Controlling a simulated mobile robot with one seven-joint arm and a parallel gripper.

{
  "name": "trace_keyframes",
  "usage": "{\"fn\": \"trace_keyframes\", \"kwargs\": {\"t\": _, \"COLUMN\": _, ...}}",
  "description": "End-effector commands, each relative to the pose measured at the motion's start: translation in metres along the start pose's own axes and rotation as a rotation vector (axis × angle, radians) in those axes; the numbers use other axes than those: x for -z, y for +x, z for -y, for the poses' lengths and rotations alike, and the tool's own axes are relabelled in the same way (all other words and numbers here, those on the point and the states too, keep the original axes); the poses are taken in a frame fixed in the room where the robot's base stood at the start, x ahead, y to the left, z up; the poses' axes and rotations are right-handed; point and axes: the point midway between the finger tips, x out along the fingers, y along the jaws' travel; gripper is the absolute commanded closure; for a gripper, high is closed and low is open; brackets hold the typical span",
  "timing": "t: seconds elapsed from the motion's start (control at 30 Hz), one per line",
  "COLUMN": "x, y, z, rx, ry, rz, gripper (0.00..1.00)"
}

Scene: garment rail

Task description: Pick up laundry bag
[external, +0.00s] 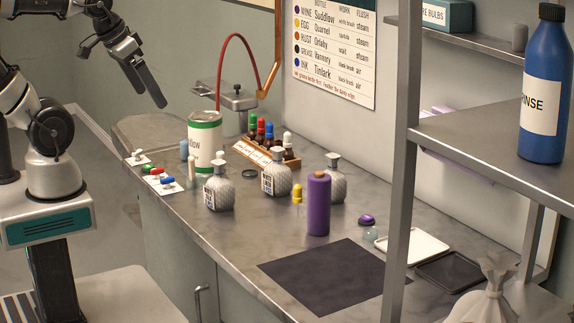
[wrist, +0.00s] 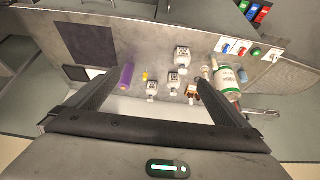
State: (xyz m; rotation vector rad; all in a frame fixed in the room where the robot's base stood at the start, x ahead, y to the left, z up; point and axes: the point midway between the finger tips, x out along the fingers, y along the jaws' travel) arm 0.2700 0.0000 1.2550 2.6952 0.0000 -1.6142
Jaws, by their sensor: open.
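A pale cloth bag (external: 490,300), tied at its neck, sits at the bottom right corner of the external view, beside the shelf post. It looks like the laundry bag; its lower part is cut off by the frame and partly behind the shelf frame. I cannot make it out in the wrist view. My gripper (external: 150,88) is raised at the upper left, far from the bag and above the far left end of the counter. In the wrist view my gripper (wrist: 153,82) has its two dark fingers wide apart, with nothing held between them.
A purple bottle (external: 318,205), several glass flasks (external: 276,180) and a green-white canister (external: 205,148) stand on the counter. A dark mat (external: 315,278) lies at the front, with a white tray (external: 412,246) and black tray (external: 450,271) near the shelf post (external: 398,200). A blue bottle (external: 543,95) stands on the shelf.

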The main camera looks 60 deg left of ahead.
Motion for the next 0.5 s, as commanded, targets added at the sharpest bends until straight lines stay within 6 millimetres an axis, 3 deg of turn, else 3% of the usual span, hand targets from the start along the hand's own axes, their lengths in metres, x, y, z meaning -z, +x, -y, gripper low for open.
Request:
{"fn": "trace_keyframes", "kwargs": {"t": 0.1, "x": 0.000, "y": 0.000, "z": 0.000, "rx": 0.000, "ry": 0.000, "rz": 0.000, "gripper": 0.14}}
{"fn": "trace_keyframes", "kwargs": {"t": 0.37, "x": 0.001, "y": 0.001, "z": 0.000, "rx": 0.000, "ry": 0.001, "rz": 0.002, "gripper": 0.14}}
{"fn": "trace_keyframes", "kwargs": {"t": 0.5, "x": 0.014, "y": 0.012, "z": 0.004, "rx": -0.002, "ry": 0.009, "rz": 0.042, "gripper": 0.14}}
